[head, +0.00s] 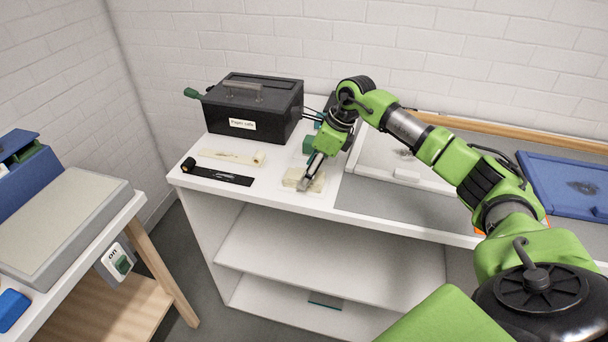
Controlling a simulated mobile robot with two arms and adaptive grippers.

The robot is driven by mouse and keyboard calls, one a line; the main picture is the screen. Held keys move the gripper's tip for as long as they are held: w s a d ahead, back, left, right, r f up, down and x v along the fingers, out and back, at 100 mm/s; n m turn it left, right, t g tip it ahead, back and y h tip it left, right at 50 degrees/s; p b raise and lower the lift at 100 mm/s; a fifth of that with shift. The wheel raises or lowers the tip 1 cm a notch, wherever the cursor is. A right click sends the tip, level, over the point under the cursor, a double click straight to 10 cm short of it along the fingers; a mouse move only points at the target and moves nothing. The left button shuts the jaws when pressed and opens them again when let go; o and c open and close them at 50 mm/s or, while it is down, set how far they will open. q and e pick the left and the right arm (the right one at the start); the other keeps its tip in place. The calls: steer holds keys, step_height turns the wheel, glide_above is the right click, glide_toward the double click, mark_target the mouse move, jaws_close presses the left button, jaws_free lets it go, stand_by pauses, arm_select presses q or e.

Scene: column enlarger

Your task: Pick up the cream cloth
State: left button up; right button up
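The cream cloth (291,177) looks like a small folded pad lying near the front edge of the white counter, on a pale sheet. My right gripper (306,181) points down at the cloth, with its fingertips over or against it. The fingers and wrist cover part of the cloth. I cannot tell whether the fingers are closed on it. The cloth appears to be at counter level. My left gripper is not in view.
A black box with a label (254,108) stands behind on the white counter (196,177). A cream strip (229,157) and a black strip (222,175) lie left of the cloth. A blue tray (565,185) lies far right. Open shelves (330,250) are below.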

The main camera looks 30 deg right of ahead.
steer(key=shift+x, duration=1)
steer(key=shift+c, duration=0.5)
steer(key=c, duration=1.1)
steer(key=shift+r, duration=0.1)
